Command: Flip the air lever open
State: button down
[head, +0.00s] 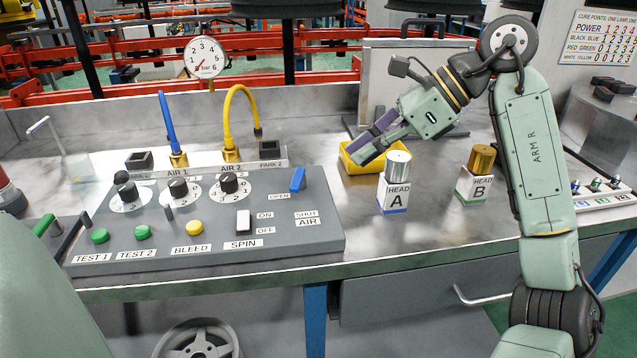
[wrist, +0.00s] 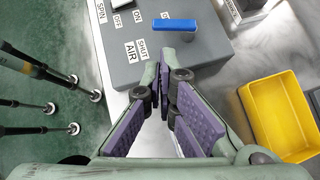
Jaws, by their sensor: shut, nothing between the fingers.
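The air lever (head: 297,180) is a small blue lever at the right end of the grey control panel (head: 150,250). It stands up beside the OPEN label (head: 279,196), with the SHUT and AIR labels (head: 307,218) nearer the panel's front right. In the wrist view the blue lever (wrist: 174,24) lies ahead of the fingertips and apart from them. I cannot tell its exact tilt. In the wrist view my gripper (wrist: 158,68) is shut and empty.
The white SPIN switch (head: 243,221) is left of the lever. Blue (head: 169,124) and yellow (head: 229,100) hoses rise behind the panel.

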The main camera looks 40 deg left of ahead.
aim_at(298, 185)
jog(key=shift+w+d+f, duration=0.1)
jog(key=p+x, duration=0.1)
jog(key=x, duration=0.9)
jog(key=shift+f, duration=0.1)
dwell(0.5)
